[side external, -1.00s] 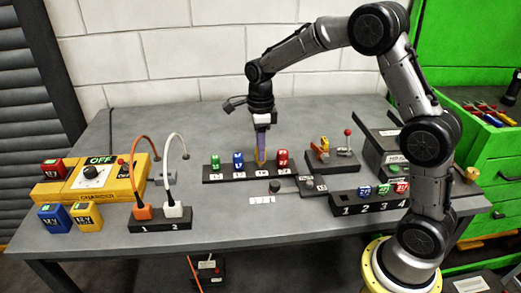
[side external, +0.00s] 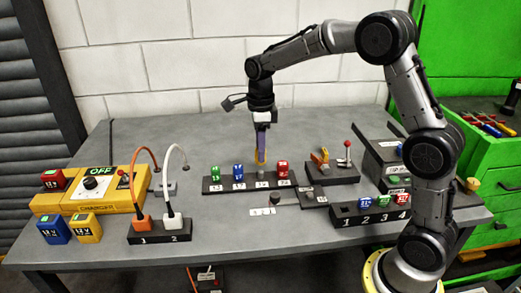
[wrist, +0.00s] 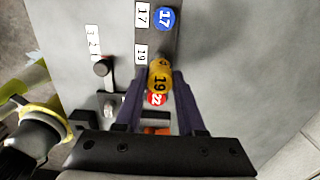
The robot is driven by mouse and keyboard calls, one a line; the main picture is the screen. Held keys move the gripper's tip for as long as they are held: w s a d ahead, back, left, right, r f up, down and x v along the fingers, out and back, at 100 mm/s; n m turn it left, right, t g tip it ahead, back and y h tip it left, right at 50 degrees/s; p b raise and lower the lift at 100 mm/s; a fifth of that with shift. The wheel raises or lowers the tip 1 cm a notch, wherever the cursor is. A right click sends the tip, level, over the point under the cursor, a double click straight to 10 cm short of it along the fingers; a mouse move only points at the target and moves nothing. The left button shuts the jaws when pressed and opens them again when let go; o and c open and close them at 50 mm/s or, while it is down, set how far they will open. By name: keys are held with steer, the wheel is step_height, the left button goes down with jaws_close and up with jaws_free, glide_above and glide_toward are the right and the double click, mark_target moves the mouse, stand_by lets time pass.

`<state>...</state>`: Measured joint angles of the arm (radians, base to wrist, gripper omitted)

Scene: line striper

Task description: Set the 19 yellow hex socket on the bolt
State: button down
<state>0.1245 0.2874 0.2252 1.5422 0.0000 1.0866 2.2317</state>
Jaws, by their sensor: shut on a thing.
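The yellow 19 hex socket (wrist: 159,80) is between the fingers of my gripper (wrist: 158,84) in the wrist view. In the side view my gripper (side external: 261,150) points down and the yellow socket (side external: 261,158) shows at its fingertips, just above a bare grey peg (side external: 262,174) of the dark socket rack (side external: 228,187). A black knob on a bar (side external: 275,201) stands in front of the rack, joined to a dark block (side external: 312,195). A silvery piece beside that bar in the wrist view (wrist: 110,107) may be the bolt; I cannot tell for sure.
Green (side external: 217,172), blue (side external: 238,171) and red (side external: 282,170) sockets stand on the rack beside the bare peg. A numbered dark rack (side external: 350,219) with sockets is at the front right. A fixture with a red-knobbed lever (side external: 346,160) stands behind. A yellow charger (side external: 95,187) is at left.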

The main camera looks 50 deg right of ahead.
steer(key=s+n, duration=0.1)
steer(key=s, duration=0.1)
steer(key=s+n, duration=0.2)
steer(key=s, duration=0.1)
steer(key=shift+f, duration=0.15)
steer(key=s+d+r+n, duration=0.1)
steer(key=s+r+n, duration=0.15)
steer(key=s, duration=0.85)
steer(key=m, duration=0.1)
glide_above(310, 193)
steer(key=shift+a+f, duration=0.1)
steer(key=shift+f, duration=2.25)
steer(key=shift+f, duration=1.35)
steer(key=shift+c, duration=0.6)
jaws_free()
